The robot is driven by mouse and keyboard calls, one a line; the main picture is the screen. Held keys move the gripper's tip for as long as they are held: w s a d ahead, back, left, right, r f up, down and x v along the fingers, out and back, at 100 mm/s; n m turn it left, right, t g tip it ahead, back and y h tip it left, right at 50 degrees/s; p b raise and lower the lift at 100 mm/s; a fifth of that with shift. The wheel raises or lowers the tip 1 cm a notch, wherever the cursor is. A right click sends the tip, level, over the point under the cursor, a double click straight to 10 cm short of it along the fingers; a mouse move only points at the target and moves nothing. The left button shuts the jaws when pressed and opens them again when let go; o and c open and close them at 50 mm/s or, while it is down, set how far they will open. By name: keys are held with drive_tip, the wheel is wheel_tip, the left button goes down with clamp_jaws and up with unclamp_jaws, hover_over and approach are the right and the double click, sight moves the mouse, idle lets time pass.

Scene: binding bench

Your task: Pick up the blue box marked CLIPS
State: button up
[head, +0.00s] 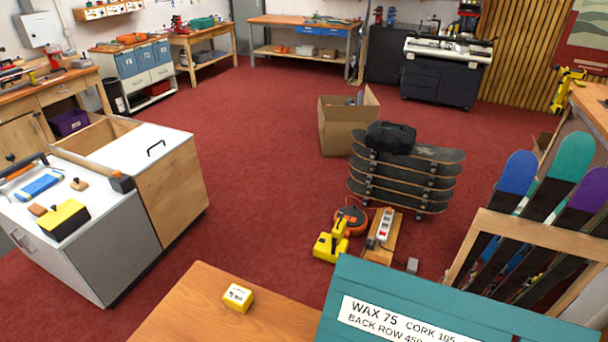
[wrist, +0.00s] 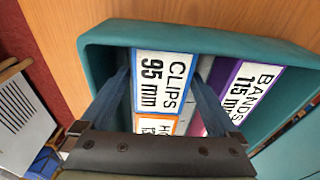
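The box marked CLIPS 95 mm (wrist: 165,80), with a blue-edged white label, stands in a teal bin (wrist: 200,37) in the wrist view. My gripper (wrist: 163,78) reaches into the bin with its fingers apart, one on each side of the CLIPS box. I cannot tell whether the fingers touch its sides. A purple-edged box marked BANDS 115 mm (wrist: 240,92) stands to its right. An orange-edged box (wrist: 154,125) shows below it, partly hidden by my gripper. In the head view the teal bin's outer wall (head: 470,318) shows, and my gripper is not visible.
The bin stands on a wooden table (head: 185,310), with a small yellow box (head: 238,297) to its left. A ski rack (head: 540,232) stands close on the right. Stacked skateboards (head: 405,178) and a cardboard box (head: 345,128) stand on the red floor beyond.

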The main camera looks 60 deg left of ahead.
drive_tip(key=shift+s+d+f, duration=0.1)
drive_tip(key=shift+f, duration=0.1)
drive_tip(key=c, duration=0.8)
drive_tip(key=shift+c, duration=0.2)
